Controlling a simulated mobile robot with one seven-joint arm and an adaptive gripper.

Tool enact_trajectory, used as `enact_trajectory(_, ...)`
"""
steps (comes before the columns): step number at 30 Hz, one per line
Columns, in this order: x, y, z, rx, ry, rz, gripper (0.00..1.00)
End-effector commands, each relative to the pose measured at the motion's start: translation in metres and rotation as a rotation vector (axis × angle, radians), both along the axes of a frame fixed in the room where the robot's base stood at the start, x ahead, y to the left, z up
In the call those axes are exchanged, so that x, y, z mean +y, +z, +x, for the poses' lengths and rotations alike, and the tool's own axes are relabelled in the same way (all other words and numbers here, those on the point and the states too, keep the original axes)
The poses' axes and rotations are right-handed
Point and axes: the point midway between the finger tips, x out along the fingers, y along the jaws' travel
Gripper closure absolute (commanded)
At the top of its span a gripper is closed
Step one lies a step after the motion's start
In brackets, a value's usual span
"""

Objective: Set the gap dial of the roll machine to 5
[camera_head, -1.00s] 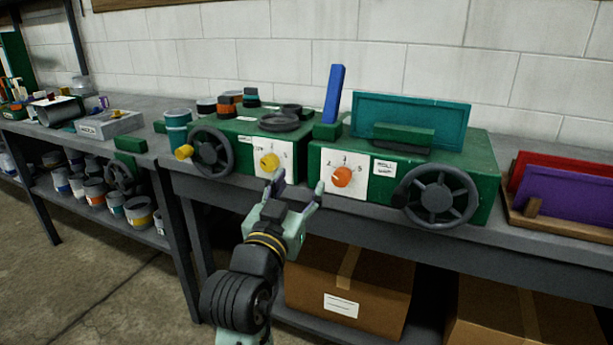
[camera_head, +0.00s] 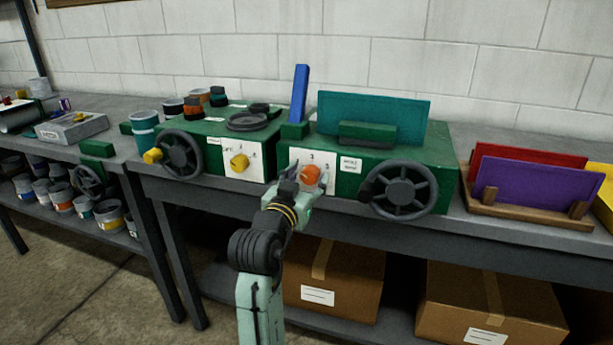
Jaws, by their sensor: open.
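Two green machines stand side by side on the grey bench. The right machine (camera_head: 440,165) has an orange dial (camera_head: 311,176) on a white plate (camera_head: 312,157) with small numbers, a dark handwheel and an upright teal sheet on top. The left machine (camera_head: 210,130) has a yellow dial (camera_head: 239,161) on a similar plate. The name labels are too small to read, so I cannot tell by text which is the roll machine. My gripper (camera_head: 301,183) is open at the orange dial, its fingers partly hiding the dial and plate. I cannot tell whether they touch it, nor read its setting.
The right machine's handwheel (camera_head: 404,190) sticks out right of the dial; the left machine's handwheel (camera_head: 181,155) is farther left. A wooden rack (camera_head: 525,211) holds red and purple sheets. Cardboard boxes (camera_head: 335,280) sit on the lower shelf.

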Motion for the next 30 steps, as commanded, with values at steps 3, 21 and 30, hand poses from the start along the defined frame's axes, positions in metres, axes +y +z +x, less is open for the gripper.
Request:
enact_trajectory(3,-0.0005,-0.0001,0.0014,0.0,0.0,0.0,0.47)
enact_trajectory(21,-0.0002,0.0,0.0009,-0.001,0.001,0.0,0.77)
enact_trajectory(30,-0.0003,-0.0001,0.0009,-0.001,0.001,0.0,0.95)
